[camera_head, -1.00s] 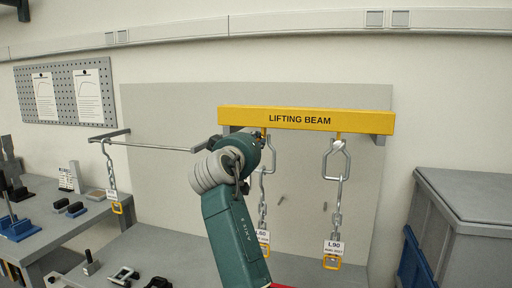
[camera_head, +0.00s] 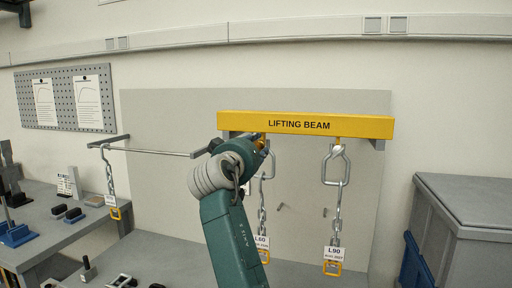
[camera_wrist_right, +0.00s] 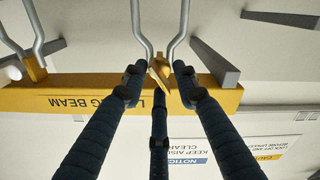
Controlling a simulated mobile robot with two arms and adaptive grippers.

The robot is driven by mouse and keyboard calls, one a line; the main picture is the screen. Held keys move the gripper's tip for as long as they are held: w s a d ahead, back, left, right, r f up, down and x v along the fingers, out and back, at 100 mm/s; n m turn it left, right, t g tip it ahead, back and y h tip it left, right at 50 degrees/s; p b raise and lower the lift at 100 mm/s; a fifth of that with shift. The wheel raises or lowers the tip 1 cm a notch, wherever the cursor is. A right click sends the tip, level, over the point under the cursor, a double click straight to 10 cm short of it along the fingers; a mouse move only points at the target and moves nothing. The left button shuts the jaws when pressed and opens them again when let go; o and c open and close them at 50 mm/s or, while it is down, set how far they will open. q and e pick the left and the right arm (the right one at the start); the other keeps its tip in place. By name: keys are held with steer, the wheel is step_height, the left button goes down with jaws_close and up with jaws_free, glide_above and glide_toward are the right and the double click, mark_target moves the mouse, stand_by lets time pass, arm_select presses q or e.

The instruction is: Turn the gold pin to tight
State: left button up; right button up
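The yellow lifting beam (camera_head: 355,127) hangs in front of a grey panel. A gold pin (camera_wrist_right: 160,72) shows in the right wrist view, at the shackle ends under the beam. A small gold part also shows beside my right gripper in the head view (camera_head: 260,143). My right gripper (camera_wrist_right: 158,76) has its fingers spread around the pin, with narrow gaps seen at its sides; contact is hard to tell. In the head view my right gripper (camera_head: 250,142) is partly hidden by its own arm, below the beam's left part. My left gripper is out of view.
Chains with tags L60 (camera_head: 262,241) and L90 (camera_head: 333,252) hang below the beam. Another chain (camera_head: 109,175) hangs from a grey bar on the left. A bench (camera_head: 50,235) with small parts stands at left, a grey cabinet (camera_head: 468,205) at right.

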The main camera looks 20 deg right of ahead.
step_height(320, 180, up, 10)
steer(key=shift+r, duration=0.1)
stand_by(0.5)
